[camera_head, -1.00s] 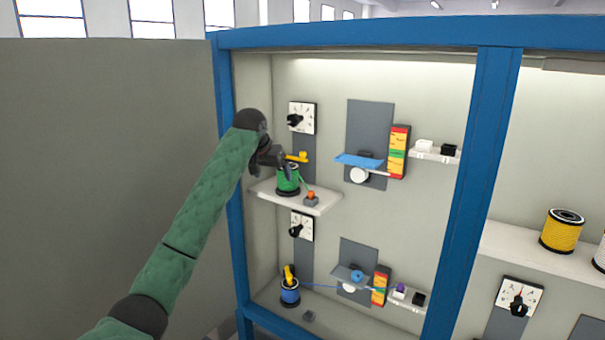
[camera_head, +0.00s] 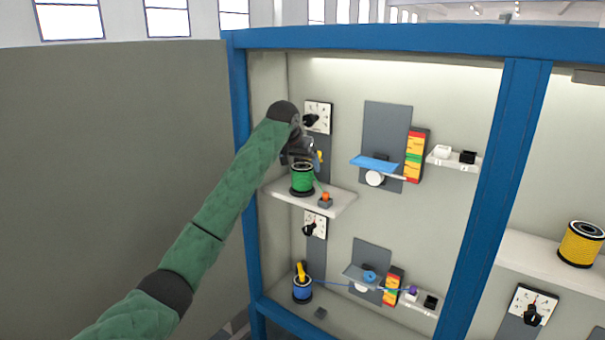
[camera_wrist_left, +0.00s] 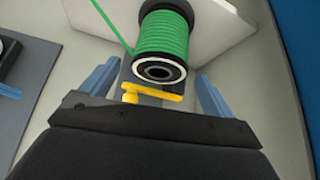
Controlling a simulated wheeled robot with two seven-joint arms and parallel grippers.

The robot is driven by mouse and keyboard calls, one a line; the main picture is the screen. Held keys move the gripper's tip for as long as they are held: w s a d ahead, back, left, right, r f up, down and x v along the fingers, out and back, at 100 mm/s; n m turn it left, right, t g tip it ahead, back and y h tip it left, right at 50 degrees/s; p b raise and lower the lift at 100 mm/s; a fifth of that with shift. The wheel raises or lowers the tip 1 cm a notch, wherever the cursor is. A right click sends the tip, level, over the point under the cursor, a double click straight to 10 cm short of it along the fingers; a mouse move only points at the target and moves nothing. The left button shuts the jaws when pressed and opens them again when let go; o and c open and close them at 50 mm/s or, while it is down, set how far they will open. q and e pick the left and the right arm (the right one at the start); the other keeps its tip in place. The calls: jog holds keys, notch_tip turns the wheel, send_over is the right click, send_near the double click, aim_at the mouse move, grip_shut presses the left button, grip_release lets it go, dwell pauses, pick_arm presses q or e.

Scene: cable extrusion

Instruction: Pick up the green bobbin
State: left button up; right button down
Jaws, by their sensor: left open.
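The green bobbin (camera_head: 302,180) stands upright on the upper white shelf (camera_head: 335,207) at the left of the blue-framed cabinet. Its green strand leads off to one side. In the left wrist view the bobbin (camera_wrist_left: 161,40) lies ahead of my left gripper (camera_wrist_left: 155,90), whose two blue fingers are apart with nothing clamped. A yellow lever (camera_wrist_left: 150,93) shows between the fingers, in front of the bobbin's end. My right gripper is not in view.
A black-knobbed dial (camera_head: 318,117) is on the wall beside my wrist. A small block with an orange button (camera_head: 325,200) sits right of the bobbin. A blue bobbin (camera_head: 302,290) is below. The blue cabinet post (camera_head: 240,150) stands close to my forearm.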

pick_arm(q)
jog(key=shift+w+d+f+p, duration=0.1)
jog(key=shift+d+f+p, duration=0.05)
jog(key=shift+p, duration=0.2)
jog(key=shift+p+x, duration=0.4)
jog(key=shift+x, duration=0.45)
jog(key=shift+w+f, duration=0.2)
jog(key=shift+f, duration=0.2)
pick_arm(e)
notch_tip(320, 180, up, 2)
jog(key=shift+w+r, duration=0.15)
pick_arm(q)
jog(key=c, duration=1.1)
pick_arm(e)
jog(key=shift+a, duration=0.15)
pick_arm(q)
jog(key=shift+r, duration=0.1)
